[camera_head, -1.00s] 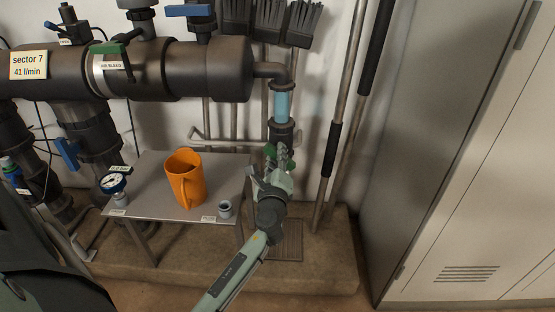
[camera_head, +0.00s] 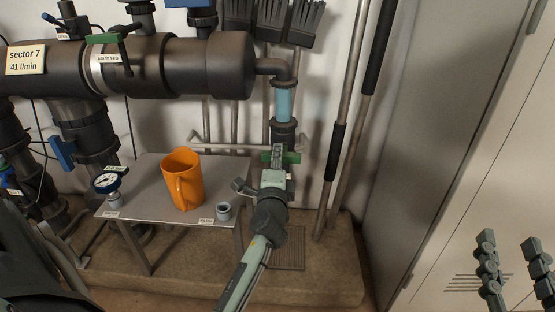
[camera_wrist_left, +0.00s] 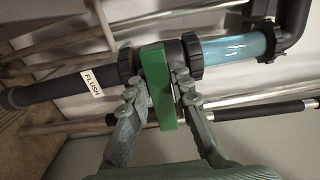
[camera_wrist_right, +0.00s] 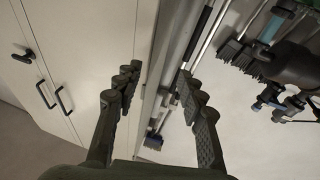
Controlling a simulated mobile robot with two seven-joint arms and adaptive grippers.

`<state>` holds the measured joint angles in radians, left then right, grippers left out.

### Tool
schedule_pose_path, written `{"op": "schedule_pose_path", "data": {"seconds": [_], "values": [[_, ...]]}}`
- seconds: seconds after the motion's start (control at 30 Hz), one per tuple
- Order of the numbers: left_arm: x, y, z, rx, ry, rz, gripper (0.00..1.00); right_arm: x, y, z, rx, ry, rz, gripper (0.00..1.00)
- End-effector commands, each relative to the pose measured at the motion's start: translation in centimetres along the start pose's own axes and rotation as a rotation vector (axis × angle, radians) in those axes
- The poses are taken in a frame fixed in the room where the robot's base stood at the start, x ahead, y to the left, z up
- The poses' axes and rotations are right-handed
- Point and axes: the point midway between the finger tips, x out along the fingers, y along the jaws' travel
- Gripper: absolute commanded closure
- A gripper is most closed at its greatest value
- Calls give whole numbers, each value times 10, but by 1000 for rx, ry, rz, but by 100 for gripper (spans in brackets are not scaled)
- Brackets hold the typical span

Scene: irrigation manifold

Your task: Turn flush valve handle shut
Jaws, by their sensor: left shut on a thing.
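The green flush valve handle (camera_head: 293,157) sits on the vertical pipe below a clear blue section (camera_head: 284,104). It lies crosswise to the pipe. In the left wrist view the green handle (camera_wrist_left: 158,84) stands between the two fingers of my left gripper (camera_wrist_left: 157,88), beside a white "FLUSH" label (camera_wrist_left: 91,82). My left gripper (camera_head: 278,158) is shut on the handle and hides part of the valve in the head view. My right gripper (camera_head: 509,243) is at the lower right, open and empty, in front of the pale cabinet. It also shows open in the right wrist view (camera_wrist_right: 158,76).
A small grey table (camera_head: 150,190) left of the valve carries an orange jug (camera_head: 183,180), a gauge (camera_head: 107,183) and a small grey fitting (camera_head: 224,211). The large dark manifold (camera_head: 205,65) runs above. Poles (camera_head: 334,150) lean right of the pipe, near the cabinet (camera_head: 470,130).

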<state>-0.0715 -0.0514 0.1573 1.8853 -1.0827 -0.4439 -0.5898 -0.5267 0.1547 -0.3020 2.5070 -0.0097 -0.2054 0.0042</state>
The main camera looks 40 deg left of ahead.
Motion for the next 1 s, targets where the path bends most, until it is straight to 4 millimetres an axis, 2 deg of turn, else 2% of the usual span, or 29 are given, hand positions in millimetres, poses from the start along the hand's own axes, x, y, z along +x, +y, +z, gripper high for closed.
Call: {"op": "schedule_pose_path", "data": {"seconds": [0.2, 0.57, 0.6, 0.73, 1.0], "values": [[0, 2, 0, -30, 0, 2, 100, 0, -4, -9, 8, 45, -6, 60], [0, 1, 0, -31, 0, 2, 100, 0, -4, -10, 9, 49, -7, 60], [0, 1, 0, -31, 0, 2, 76, 0, -4, -10, 9, 48, -7, 60], [0, 1, 0, -31, 0, 2, 60, 0, -4, -10, 9, 48, -7, 60], [0, 0, 0, -31, 0, 0, 60, 0, -4, -10, 8, 48, -6, 60]]}}
